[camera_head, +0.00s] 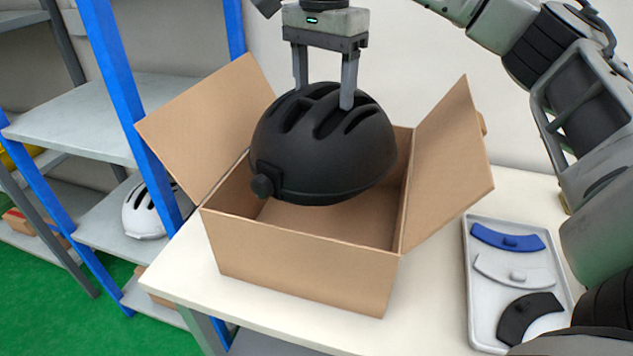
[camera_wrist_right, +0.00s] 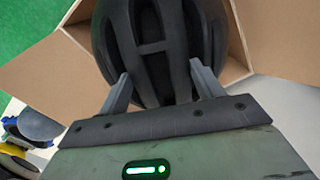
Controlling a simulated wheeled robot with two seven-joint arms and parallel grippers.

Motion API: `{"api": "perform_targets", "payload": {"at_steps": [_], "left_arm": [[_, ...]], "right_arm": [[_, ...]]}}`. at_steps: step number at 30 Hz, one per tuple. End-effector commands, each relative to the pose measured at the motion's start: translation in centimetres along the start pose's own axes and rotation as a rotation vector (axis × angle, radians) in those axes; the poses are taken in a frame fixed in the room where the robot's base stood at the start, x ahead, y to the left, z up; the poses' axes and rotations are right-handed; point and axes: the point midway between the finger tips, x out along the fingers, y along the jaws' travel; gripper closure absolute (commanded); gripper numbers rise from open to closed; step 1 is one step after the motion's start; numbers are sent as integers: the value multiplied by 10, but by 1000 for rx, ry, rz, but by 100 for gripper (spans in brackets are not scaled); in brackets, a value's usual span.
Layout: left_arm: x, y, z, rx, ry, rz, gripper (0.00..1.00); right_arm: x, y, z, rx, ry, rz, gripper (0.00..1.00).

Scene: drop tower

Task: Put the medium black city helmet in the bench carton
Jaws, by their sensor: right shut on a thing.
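The black helmet (camera_head: 325,150) hangs over the opening of the bench carton (camera_head: 300,270), in the head view. Its lower edge appears at or just inside the level of the rim; I cannot tell exactly how deep. My right gripper (camera_head: 325,95) comes from above, its fingers in the helmet's top vents, shut on it. The wrist view shows the helmet (camera_wrist_right: 155,45) between the two fingers (camera_wrist_right: 160,90), with carton flaps (camera_wrist_right: 60,75) around. The carton is open, flaps spread, and the visible part of its floor is bare. My left gripper is not in view.
The carton stands on a pale bench (camera_head: 435,300). A grey tray (camera_head: 470,290) with blue, white and black curved pieces lies to its right. At the left, a blue-posted shelf (camera_head: 90,115) holds a white helmet (camera_head: 145,208). The floor is green.

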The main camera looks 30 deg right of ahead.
Motion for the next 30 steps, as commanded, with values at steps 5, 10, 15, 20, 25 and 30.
{"api": "perform_targets", "payload": {"at_steps": [5,10,15,20,25,30], "left_arm": [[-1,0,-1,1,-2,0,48],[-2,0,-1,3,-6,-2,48],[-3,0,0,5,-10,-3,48],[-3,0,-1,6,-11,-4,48],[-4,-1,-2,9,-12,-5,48],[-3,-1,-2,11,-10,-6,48]], "right_arm": [[48,1,-1,0,-1,5,82],[88,1,0,1,-1,2,82],[109,0,0,0,0,0,82],[126,1,0,1,-1,3,82],[148,0,0,1,-1,0,82],[151,0,0,1,-1,-2,82]]}}
